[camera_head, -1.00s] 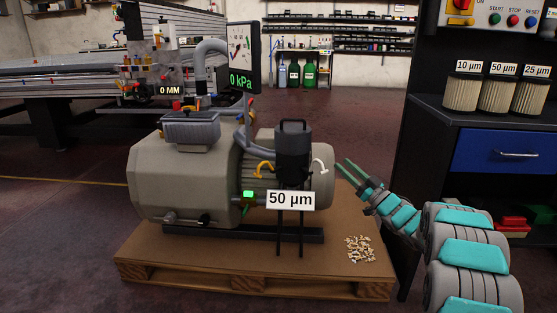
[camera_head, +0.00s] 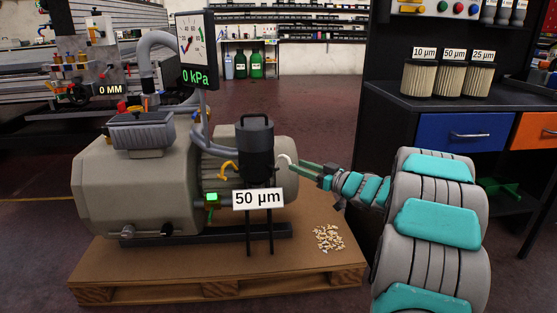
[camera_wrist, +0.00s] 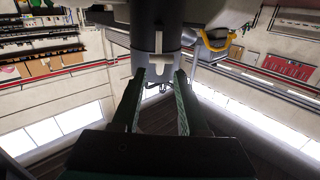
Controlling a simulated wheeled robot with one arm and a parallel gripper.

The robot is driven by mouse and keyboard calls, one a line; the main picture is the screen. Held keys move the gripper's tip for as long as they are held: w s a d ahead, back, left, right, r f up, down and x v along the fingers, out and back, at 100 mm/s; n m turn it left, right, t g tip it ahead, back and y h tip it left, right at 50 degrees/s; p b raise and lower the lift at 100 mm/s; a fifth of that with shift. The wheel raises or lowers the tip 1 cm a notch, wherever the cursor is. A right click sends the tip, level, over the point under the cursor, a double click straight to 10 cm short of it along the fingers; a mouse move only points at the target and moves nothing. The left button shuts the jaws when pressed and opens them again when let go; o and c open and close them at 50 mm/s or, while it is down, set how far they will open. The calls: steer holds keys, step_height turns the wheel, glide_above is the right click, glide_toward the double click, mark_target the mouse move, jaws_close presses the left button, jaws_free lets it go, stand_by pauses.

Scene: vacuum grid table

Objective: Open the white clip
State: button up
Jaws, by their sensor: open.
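The white clip (camera_head: 285,159) is a curved white handle on the right side of the black filter canister (camera_head: 256,148). In the wrist view the pale white clip (camera_wrist: 155,66) shows against the dark canister (camera_wrist: 157,20), between and just past my fingertips. My gripper (camera_head: 294,164) reaches in from the right with its green fingers pointing at the clip. In the wrist view my gripper (camera_wrist: 160,76) is open, with a finger on each side of the clip. I cannot tell whether the fingers touch it. The yellow clip (camera_head: 229,170) is on the canister's left side.
The canister is by a grey vacuum pump (camera_head: 130,190) on a wooden pallet (camera_head: 170,270). Small chips (camera_head: 328,238) lie on the pallet's right. A gauge panel (camera_head: 195,48) rises behind. Several filters (camera_head: 449,76) stand on a dark cabinet (camera_head: 440,104) at right.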

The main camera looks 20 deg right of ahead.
steer(key=x, duration=0.8)
steer(key=shift+c, duration=0.3)
steer(key=c, duration=0.6)
jaws_close()
steer(key=shift+a, duration=0.15)
